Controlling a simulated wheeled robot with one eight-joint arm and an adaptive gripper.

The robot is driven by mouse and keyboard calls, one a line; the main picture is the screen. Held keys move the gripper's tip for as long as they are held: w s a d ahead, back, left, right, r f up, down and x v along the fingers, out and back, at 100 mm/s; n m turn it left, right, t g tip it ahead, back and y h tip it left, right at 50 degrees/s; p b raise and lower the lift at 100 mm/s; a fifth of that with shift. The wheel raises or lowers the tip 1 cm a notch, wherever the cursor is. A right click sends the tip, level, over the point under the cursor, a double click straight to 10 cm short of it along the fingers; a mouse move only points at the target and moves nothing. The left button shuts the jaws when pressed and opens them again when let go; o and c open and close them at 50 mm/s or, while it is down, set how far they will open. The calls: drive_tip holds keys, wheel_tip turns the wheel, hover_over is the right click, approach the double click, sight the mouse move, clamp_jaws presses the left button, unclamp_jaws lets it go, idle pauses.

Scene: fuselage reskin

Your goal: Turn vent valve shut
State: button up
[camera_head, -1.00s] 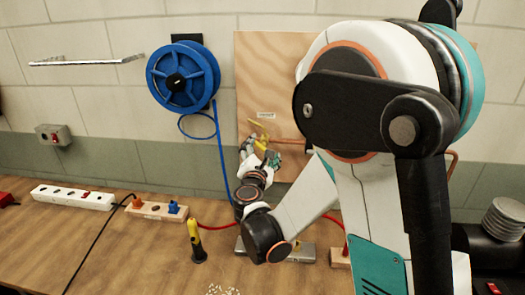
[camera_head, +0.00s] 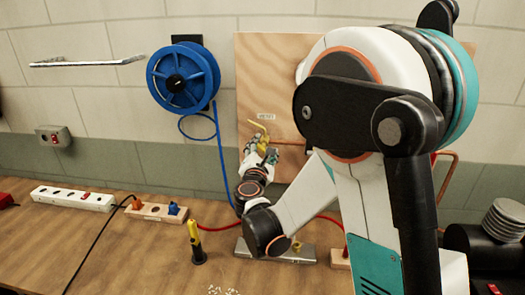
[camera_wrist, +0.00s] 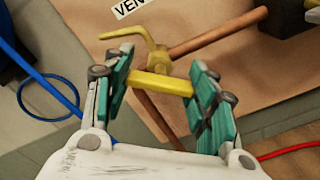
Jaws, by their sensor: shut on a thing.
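The yellow vent valve (camera_wrist: 168,60) sits on a copper pipe on the plywood board. In the wrist view a curved yellow arm reaches up and left from it, and a straight yellow handle bar (camera_wrist: 160,85) lies across the space between my finger pads. My gripper (camera_wrist: 166,88) is shut on this bar, with a teal pad at each end. In the head view the yellow valve parts (camera_head: 260,132) show just above my gripper (camera_head: 262,152), small and partly hidden by it.
The plywood board (camera_head: 285,75) carries a vent label (camera_head: 266,116), partly cropped in the wrist view. A blue hose reel (camera_head: 183,80) hangs to the left, its hose running down close to my wrist. A yellow-and-black tool (camera_head: 196,243) stands on the bench below.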

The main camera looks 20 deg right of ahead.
drive_tip(key=shift+m, duration=0.4)
drive_tip(key=m+b, duration=0.1)
drive_tip(key=m, duration=0.2)
drive_tip(key=shift+f+m+b, duration=0.1)
drive_tip(key=shift+m+b, duration=0.2)
drive_tip(key=shift+m, duration=0.1)
drive_tip(key=m+b, duration=0.1)
drive_tip(key=m, duration=0.4)
drive_tip(key=shift+m, duration=0.3)
drive_tip(key=o, duration=1.1)
drive_tip(key=v, duration=1.2)
